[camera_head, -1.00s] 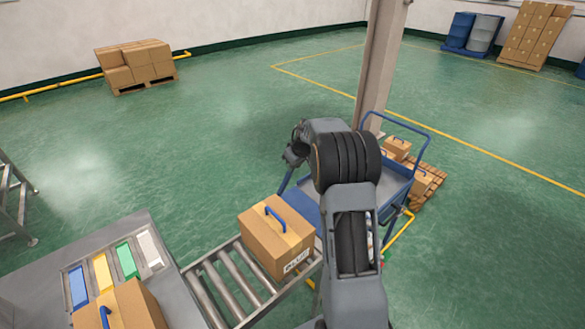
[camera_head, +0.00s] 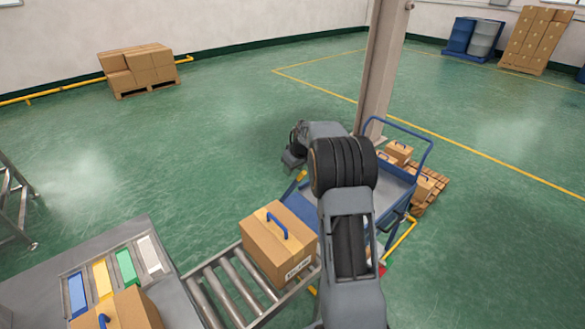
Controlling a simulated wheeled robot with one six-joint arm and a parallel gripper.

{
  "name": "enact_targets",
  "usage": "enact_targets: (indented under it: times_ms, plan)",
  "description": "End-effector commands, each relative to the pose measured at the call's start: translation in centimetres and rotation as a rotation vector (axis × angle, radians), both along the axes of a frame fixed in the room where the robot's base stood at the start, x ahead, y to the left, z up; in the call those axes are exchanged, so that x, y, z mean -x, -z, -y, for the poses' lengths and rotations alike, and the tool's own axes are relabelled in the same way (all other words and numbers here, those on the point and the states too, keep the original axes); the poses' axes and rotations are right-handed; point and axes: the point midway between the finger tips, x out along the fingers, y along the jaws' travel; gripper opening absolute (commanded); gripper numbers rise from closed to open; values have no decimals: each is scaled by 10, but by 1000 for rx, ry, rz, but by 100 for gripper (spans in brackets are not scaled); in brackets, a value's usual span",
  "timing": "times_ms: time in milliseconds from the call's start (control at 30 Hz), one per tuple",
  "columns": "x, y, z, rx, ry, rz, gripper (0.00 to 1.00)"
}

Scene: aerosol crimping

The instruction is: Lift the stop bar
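My gripper (camera_head: 293,158) is at the end of my bent arm, above and beyond the end of the roller conveyor. It is small and dark, and its fingers cannot be made out. A short yellow piece (camera_head: 300,176) shows just below it, beside the blue cart; I cannot tell whether this is part of the stop bar, or whether my gripper touches it. Another bit of yellow (camera_head: 312,290) shows low at the conveyor's end, mostly hidden by my arm. A cardboard box with a blue handle (camera_head: 278,243) sits on the rollers at that end.
The roller conveyor (camera_head: 226,286) runs from a grey table (camera_head: 125,240) with coloured strips and another box (camera_head: 125,308). A blue cart (camera_head: 400,186) stands behind my arm, with a pallet of boxes (camera_head: 428,190) and a pillar (camera_head: 383,75) beyond.

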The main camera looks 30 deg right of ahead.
Motion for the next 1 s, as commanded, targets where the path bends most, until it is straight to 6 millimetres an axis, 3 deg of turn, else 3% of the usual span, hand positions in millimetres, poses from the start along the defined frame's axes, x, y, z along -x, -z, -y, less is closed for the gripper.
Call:
enact_targets:
  times_ms: [267, 567, 800, 1000]
  plan:
    - [0, -4, -1, 0, -2, 2, 44]
    - [17, -50, 5, -5, -2, 11, 44]
    - [72, -45, 20, 0, 3, 3, 44]
    - [106, -45, 29, 1, 0, 1, 44]
